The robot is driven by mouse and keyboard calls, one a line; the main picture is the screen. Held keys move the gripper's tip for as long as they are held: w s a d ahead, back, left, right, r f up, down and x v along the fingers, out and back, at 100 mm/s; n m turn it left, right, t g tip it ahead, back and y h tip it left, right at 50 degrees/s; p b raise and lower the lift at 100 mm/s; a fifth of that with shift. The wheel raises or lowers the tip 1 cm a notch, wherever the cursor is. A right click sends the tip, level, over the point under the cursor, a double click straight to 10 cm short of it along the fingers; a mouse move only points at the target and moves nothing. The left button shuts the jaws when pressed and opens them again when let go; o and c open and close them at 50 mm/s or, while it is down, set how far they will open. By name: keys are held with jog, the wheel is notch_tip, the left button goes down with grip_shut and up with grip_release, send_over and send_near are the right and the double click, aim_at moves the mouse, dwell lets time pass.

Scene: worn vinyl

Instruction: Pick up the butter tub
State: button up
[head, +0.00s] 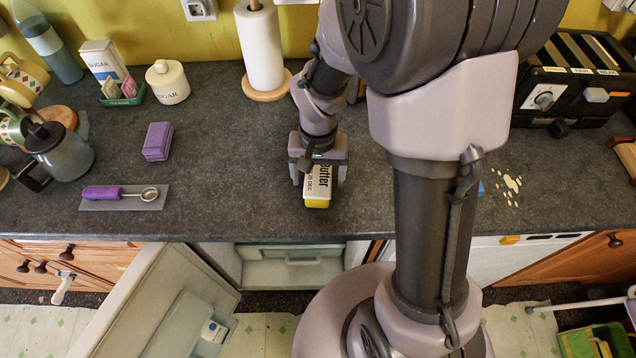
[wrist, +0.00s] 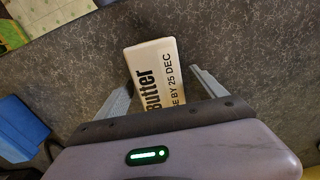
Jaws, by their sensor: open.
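The butter tub (head: 319,185) is on the dark grey counter near its front edge. It has a white lid with black "Butter" lettering and a yellow base. In the wrist view the butter tub (wrist: 156,72) lies between the two fingers, its near end hidden by the gripper body. My gripper (head: 318,180) points down over the tub with a finger on each side. The wrist view shows my gripper (wrist: 160,92) open, with gaps between the fingers and the tub.
A purple sponge (head: 158,141) and a purple-handled tool (head: 115,193) lie to the left. A paper towel roll (head: 260,48) stands behind; a toaster (head: 575,80) is at right. Below the front edge, an open door (head: 160,290) hangs before a small fridge (head: 290,268).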

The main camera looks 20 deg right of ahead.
jog(key=shift+r, duration=0.15)
jog(key=shift+c, duration=0.4)
grip_shut()
